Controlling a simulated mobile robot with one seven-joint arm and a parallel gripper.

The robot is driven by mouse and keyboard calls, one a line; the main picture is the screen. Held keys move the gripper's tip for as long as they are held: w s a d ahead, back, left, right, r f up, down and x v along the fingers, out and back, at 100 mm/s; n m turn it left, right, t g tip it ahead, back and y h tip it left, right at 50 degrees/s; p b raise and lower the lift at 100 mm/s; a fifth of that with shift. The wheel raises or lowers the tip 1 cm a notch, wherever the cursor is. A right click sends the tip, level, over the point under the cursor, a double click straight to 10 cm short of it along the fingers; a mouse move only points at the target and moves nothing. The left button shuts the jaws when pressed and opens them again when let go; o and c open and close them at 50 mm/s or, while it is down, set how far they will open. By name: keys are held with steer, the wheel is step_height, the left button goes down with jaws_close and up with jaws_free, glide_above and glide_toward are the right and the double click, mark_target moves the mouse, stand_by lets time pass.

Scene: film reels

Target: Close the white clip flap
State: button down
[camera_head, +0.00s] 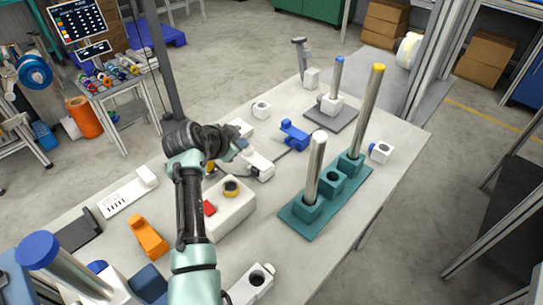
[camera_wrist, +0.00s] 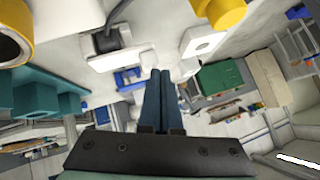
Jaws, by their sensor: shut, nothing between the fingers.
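A white clip-like part (camera_head: 258,166) lies on the table just right of my gripper in the head view. In the wrist view it appears to be the white part with a dark grey insert (camera_wrist: 120,58), left of the fingers. Its flap is not clear enough to tell how far it stands open. My gripper (camera_wrist: 161,74) is shut and empty, its dark blue fingers side by side. In the head view my gripper (camera_head: 240,146) is low over the table beside the white part, partly hidden by my wrist. I cannot tell whether it touches.
A blue clip (camera_head: 293,135) lies behind the white part. A teal fixture (camera_head: 332,181) with tall rods stands right. An orange clip (camera_head: 149,236) and a white slotted strip (camera_head: 127,194) lie left.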

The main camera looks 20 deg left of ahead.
steer(key=shift+d+f, duration=0.1)
stand_by(0.4)
steer(key=shift+s+d+f+p, duration=0.35)
steer(key=shift+d+f+p, duration=0.1)
steer(key=shift+d, duration=0.25)
steer(key=shift+s+r, duration=0.1)
steer(key=p+v, duration=1.2)
steer(key=v, duration=0.1)
steer(key=shift+w+a+r, duration=0.2)
steer(key=shift+a+r, duration=0.15)
